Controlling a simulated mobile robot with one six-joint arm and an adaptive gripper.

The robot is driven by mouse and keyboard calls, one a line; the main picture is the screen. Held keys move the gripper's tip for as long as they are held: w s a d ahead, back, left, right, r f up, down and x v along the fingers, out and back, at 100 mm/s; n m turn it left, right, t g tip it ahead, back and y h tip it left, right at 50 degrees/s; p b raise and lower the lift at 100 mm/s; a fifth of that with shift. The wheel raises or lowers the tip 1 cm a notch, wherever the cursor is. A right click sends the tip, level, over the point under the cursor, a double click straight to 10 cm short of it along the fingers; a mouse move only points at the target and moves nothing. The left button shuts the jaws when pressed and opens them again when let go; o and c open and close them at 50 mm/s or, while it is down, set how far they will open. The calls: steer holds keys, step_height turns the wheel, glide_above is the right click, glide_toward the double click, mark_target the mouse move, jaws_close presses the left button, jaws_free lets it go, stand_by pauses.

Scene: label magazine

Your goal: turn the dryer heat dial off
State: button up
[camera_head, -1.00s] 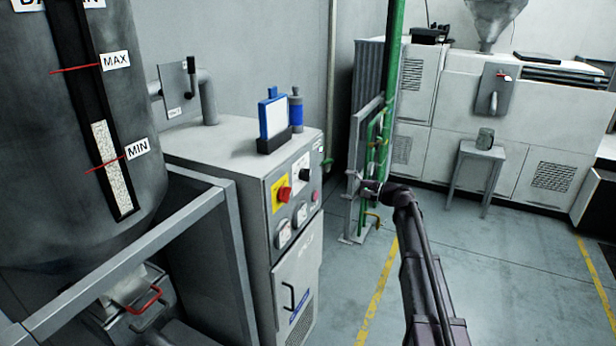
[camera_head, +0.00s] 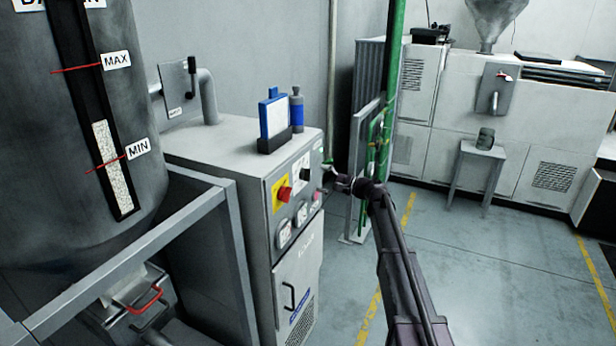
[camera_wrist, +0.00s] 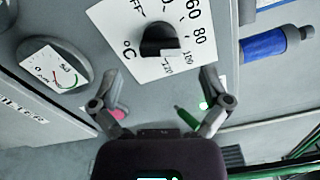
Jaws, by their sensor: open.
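The heat dial is a black knob (camera_wrist: 160,40) on a white scale plate (camera_wrist: 118,32) marked OFF, 60, 80, 100, 120 and °C. In the wrist view its pointer end lies toward the 100 to 120 side, away from OFF. In the head view the dial (camera_head: 305,174) is on the front panel of the grey dryer cabinet (camera_head: 222,142). My gripper (camera_wrist: 158,88) is open and empty, its fingers spread either side of and short of the dial, not touching it. In the head view my gripper (camera_head: 328,172) is just right of the panel.
A red stop knob (camera_head: 284,194) on yellow, gauges (camera_head: 285,235) and a pink button (camera_wrist: 119,113) share the panel. A blue bottle (camera_head: 296,112) and a blue-framed holder (camera_head: 272,118) stand on the cabinet. Green pipes (camera_head: 387,130) rise behind my arm.

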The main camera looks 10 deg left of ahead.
mark_target(308, 181)
steer(key=shift+x, duration=2.6)
steer(key=shift+c, duration=0.2)
steer(key=c, duration=1.1)
